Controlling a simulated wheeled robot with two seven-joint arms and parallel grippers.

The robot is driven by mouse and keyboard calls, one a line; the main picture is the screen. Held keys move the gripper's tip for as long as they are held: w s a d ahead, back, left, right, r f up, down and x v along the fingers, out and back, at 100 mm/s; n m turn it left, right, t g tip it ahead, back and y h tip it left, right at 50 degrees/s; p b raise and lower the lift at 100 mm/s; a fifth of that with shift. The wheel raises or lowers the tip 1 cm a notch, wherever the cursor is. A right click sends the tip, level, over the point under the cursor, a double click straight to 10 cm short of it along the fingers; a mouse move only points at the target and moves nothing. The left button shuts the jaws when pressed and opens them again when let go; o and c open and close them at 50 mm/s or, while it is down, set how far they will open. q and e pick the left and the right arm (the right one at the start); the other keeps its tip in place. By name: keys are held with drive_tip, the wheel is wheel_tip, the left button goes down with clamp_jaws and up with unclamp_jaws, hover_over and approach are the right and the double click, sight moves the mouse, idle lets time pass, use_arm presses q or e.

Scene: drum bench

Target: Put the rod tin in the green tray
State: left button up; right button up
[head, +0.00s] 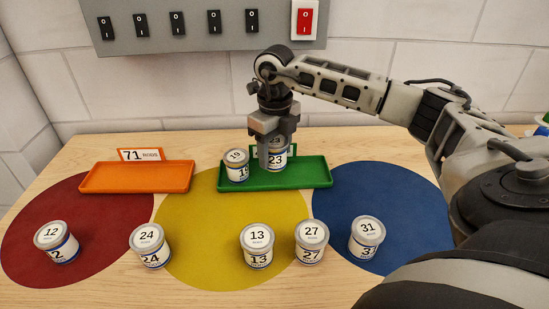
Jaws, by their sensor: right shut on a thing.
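The green tray (312,176) lies on the bench at the middle. My right gripper (272,150) comes down over it from above and is shut on a white and blue tin marked 23 (277,160). This tin is upright in or just above the tray; I cannot tell whether it touches the floor of it. Another tin (237,166) stands in the tray's left part, close beside the held one; its number looks like 19. The small words on the tins are too small to read, so I cannot tell which is the rod tin. My left gripper is not in view.
An orange tray (137,178) stands empty at left, with a card marked 71 (140,155) behind it. Tins 12 (57,243), 24 (150,246), 13 (257,246), 27 (311,242) and 31 (366,238) stand along the front. A switch panel (210,38) hangs on the wall.

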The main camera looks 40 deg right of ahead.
sight(275, 162)
drive_tip(key=shift+w+d+f, duration=0.25)
drive_tip(key=shift+w+f, duration=0.15)
drive_tip(key=shift+f, duration=0.15)
drive_tip(key=shift+f+p, duration=0.3)
drive_tip(key=shift+f, duration=1.4)
drive_tip(key=o, duration=1.1)
wheel_tip(275, 162, up, 12)
drive_tip(key=shift+r+b, duration=0.15)
drive_tip(key=shift+b, duration=0.3)
